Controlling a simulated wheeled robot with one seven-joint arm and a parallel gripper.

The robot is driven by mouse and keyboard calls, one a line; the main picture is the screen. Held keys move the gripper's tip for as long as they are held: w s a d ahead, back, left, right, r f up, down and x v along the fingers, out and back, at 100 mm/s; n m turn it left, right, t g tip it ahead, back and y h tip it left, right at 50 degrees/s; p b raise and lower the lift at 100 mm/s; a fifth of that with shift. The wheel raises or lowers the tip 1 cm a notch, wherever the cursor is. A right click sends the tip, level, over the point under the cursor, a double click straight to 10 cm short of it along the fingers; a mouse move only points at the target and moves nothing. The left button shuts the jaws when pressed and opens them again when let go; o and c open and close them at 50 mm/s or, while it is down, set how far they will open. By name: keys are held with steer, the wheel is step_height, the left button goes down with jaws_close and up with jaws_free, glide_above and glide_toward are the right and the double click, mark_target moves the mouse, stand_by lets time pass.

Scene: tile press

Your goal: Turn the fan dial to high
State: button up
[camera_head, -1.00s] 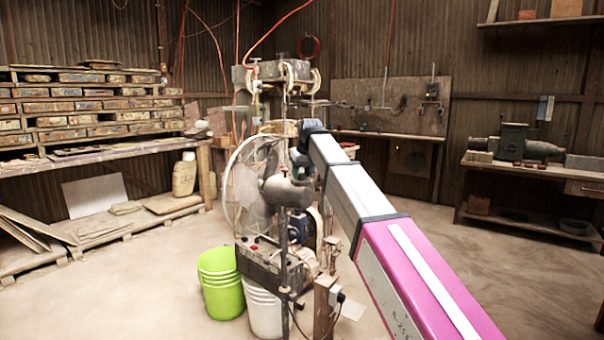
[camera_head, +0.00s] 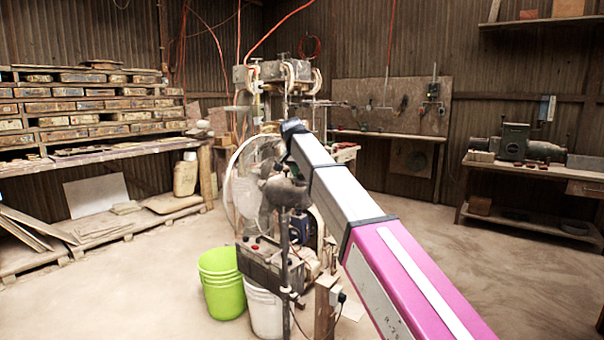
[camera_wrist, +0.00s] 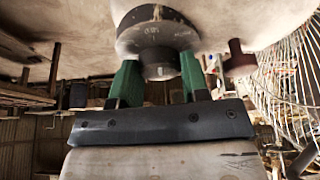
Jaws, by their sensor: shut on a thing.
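The fan (camera_head: 244,182) stands at the tile press, with a round wire cage and a rounded motor housing. In the wrist view its cage (camera_wrist: 292,85) is at the right. The fan dial (camera_wrist: 158,36) is a dark round knob at the top middle, on the pale, worn housing. My gripper (camera_wrist: 160,72) has green fingers on either side of the dial's narrower end and is shut on it. The dial's markings are too blurred to read. In the head view my arm comes in from the lower right, and the dial cannot be made out.
A smaller reddish-brown knob (camera_wrist: 239,58) sticks out of the housing right of my gripper. The tile press (camera_head: 285,72) stands close to the fan. A green bucket (camera_head: 221,285) and a white bucket (camera_head: 263,310) stand below. Open floor lies to the left.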

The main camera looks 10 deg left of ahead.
steer(key=m+h, duration=0.1)
steer(key=m, duration=0.3)
steer(key=shift+w+a+g, duration=0.1)
steer(key=shift+a+g, duration=0.05)
steer(key=shift+g, duration=0.25)
steer(key=shift+m+g+h, duration=0.5)
steer(key=shift+m+h, duration=0.1)
steer(key=shift+m, duration=1)
steer(key=o, duration=0.9)
steer(key=shift+o, duration=0.2)
steer(key=v, duration=1)
steer(key=shift+r, duration=0.35)
